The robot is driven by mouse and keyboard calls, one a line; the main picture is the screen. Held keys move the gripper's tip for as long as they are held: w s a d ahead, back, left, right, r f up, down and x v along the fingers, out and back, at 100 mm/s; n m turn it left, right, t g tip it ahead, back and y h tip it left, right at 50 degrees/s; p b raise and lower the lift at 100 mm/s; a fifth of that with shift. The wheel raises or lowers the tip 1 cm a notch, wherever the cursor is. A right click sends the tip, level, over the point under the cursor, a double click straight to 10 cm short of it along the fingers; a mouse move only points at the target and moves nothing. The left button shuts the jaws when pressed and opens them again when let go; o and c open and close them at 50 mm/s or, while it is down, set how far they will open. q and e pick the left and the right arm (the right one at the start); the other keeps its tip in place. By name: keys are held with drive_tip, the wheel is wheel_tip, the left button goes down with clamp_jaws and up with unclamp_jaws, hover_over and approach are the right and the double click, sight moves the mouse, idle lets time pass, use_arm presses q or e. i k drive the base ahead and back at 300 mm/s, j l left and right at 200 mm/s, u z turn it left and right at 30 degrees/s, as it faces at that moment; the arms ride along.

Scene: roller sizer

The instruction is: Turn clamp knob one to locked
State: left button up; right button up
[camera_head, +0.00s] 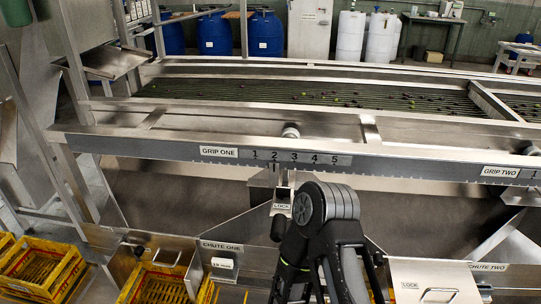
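A small metal bracket hangs below the rail under the scale, with a LOCK label (281,206) on its front. A dark rounded part (278,229) shows just below that label, close beside my black arm. It may be clamp knob one, but I cannot tell its turn position. The GRIP ONE label (219,152) and a numbered scale (295,158) are on the rail above. A pale round-ended grip (290,132) stands above the scale. My black arm rises from the bottom centre and bends in front of the bracket's right side. No gripper fingers can be made out.
The long metal rail (400,165) crosses the view, with a roller bed (330,93) holding small dark and green fruit behind it. Yellow crates (42,268) stand at lower left. The CHUTE ONE panel (221,247) and a LOCK-marked cover (432,275) flank my arm.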

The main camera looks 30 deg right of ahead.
sight(283, 194)
drive_tip(key=z, duration=1.05)
